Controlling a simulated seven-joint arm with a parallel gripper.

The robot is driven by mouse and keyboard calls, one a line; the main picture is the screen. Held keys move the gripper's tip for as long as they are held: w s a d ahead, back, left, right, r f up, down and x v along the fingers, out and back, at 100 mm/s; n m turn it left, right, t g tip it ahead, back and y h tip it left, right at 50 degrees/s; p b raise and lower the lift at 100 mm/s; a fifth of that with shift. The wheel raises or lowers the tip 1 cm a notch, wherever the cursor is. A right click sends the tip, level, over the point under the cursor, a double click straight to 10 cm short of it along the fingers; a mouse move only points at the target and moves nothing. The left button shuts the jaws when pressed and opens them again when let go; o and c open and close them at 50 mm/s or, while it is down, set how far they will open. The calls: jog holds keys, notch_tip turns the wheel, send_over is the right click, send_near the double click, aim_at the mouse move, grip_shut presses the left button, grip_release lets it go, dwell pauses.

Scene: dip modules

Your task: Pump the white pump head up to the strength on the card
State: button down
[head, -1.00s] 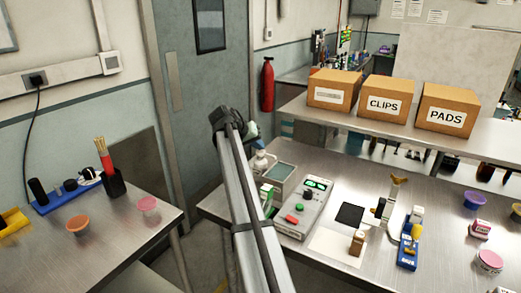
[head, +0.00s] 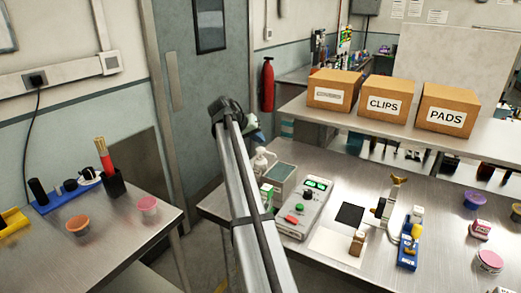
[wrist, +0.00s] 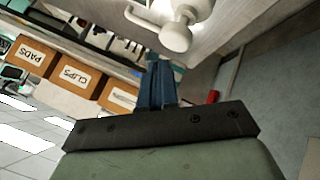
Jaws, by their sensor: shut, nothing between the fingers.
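The white pump head (head: 264,151) stands on a pale bottle at the left end of the right bench, just right of my arm. In the wrist view the white pump head (wrist: 176,32), with its spout, is just beyond the fingertips. My gripper (wrist: 160,64) has blue fingers, shut together and empty. A small gap seems to separate it from the pump, but contact is hard to judge. In the head view my gripper (head: 257,136) is above the pump, partly hidden by my arm. I cannot read any strength; a white and green card-like item (head: 267,194) is partly covered by my arm.
A grey-green tray (head: 282,180) and a control box (head: 304,208) with green displays and red and green buttons stand close by the pump. A white sheet (head: 335,247) lies in front. Cardboard boxes (head: 388,97) stand on the shelf behind.

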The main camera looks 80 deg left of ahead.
aim_at(258, 149)
jog(key=shift+r, duration=2.25)
